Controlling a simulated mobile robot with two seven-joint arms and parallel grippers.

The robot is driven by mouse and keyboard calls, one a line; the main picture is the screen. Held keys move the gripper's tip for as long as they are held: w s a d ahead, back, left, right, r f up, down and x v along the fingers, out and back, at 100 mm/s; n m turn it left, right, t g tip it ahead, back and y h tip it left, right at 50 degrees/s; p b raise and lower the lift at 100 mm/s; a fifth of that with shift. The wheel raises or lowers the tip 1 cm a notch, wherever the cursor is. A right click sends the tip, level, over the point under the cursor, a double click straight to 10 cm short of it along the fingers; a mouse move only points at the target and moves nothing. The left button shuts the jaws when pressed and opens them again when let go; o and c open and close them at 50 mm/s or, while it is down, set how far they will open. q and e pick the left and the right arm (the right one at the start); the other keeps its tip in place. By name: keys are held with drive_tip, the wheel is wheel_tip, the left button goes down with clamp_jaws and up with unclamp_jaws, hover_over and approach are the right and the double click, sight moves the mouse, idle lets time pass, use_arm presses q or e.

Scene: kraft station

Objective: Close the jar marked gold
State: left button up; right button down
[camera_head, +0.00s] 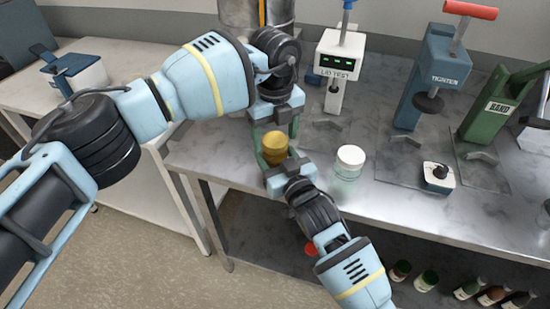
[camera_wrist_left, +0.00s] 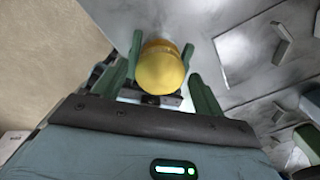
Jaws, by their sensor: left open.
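The gold jar (camera_head: 274,154) is near the front edge of the steel table, with a rounded gold top (camera_head: 275,140). My right gripper (camera_head: 274,158), reaching in from below, has its green fingers on both sides of the jar, close against it. My left gripper (camera_head: 273,135) is above, pointing down, its fingers open around the gold top. In the left wrist view the gold top (camera_wrist_left: 160,68) sits between the green fingers, with a visible gap to the left gripper's own fingers. The jar's lower part and any marking are hidden.
A clear jar with a white lid (camera_head: 350,158) stands to the right. Behind are the lid test stand (camera_head: 340,62), the blue tighten press (camera_head: 440,75) and the green band press (camera_head: 498,108). A small dark-topped block (camera_head: 437,178) lies to the right. Bottles (camera_head: 428,280) are on the lower shelf.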

use_arm(q)
drive_tip(key=c, duration=1)
drive_tip(key=o, duration=1.1)
drive_tip(key=shift+r, duration=0.1)
drive_tip(key=shift+r, duration=2.2)
drive_tip(key=shift+c, duration=0.5)
wheel_tip(320, 180, up, 4)
drive_tip(key=shift+f, duration=0.25)
